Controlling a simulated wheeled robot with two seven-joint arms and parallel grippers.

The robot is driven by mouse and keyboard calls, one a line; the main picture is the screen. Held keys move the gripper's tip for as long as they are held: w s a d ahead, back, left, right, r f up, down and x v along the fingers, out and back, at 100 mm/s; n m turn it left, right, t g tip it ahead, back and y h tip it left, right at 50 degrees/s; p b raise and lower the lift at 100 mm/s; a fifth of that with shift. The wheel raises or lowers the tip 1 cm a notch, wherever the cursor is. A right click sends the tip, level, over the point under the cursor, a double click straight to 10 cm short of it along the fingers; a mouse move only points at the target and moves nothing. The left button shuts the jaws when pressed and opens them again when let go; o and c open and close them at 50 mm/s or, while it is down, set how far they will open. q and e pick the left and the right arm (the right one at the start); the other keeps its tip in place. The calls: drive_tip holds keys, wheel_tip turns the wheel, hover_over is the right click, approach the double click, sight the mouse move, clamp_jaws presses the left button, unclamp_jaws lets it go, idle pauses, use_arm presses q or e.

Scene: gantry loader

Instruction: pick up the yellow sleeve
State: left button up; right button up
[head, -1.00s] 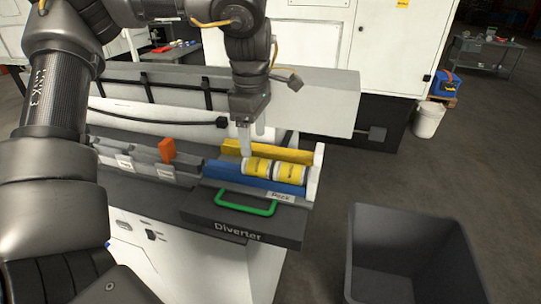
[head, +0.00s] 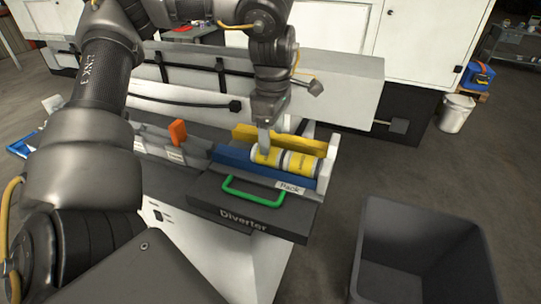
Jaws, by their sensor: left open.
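Two yellow sleeves with white ends lie in line in the "Rack" trough, between a blue front rail (head: 237,155) and a yellow back rail (head: 310,144). The left yellow sleeve (head: 270,156) is at my gripper, and the right yellow sleeve (head: 301,164) lies beside it. My left gripper (head: 268,140) points down, with its fingers at the left end of the left sleeve. It is open. I cannot tell whether the fingers touch the sleeve. The far finger is partly hidden. My right gripper is out of view.
A green handle (head: 253,192) stands on the dark "Diverter" ledge (head: 245,217) in front of the rack. An orange tab (head: 178,132) rises from the grey compartments at left. A dark open bin (head: 425,226) stands on the floor at right. A white machine guard lies behind.

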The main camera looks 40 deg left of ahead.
sight(270, 156)
use_arm(q)
drive_tip(key=shift+s+d+f, duration=0.15)
drive_tip(key=shift+s+f, duration=0.05)
drive_tip(key=shift+f, duration=0.1)
drive_tip(key=f, duration=0.3)
drive_tip(key=shift+s+f+p, duration=0.25)
drive_tip(key=shift+p, duration=0.1)
drive_tip(key=shift+w+f, duration=0.1)
drive_tip(key=shift+f, duration=0.4)
drive_tip(key=shift+c, duration=0.7)
drive_tip(key=c, duration=1.2)
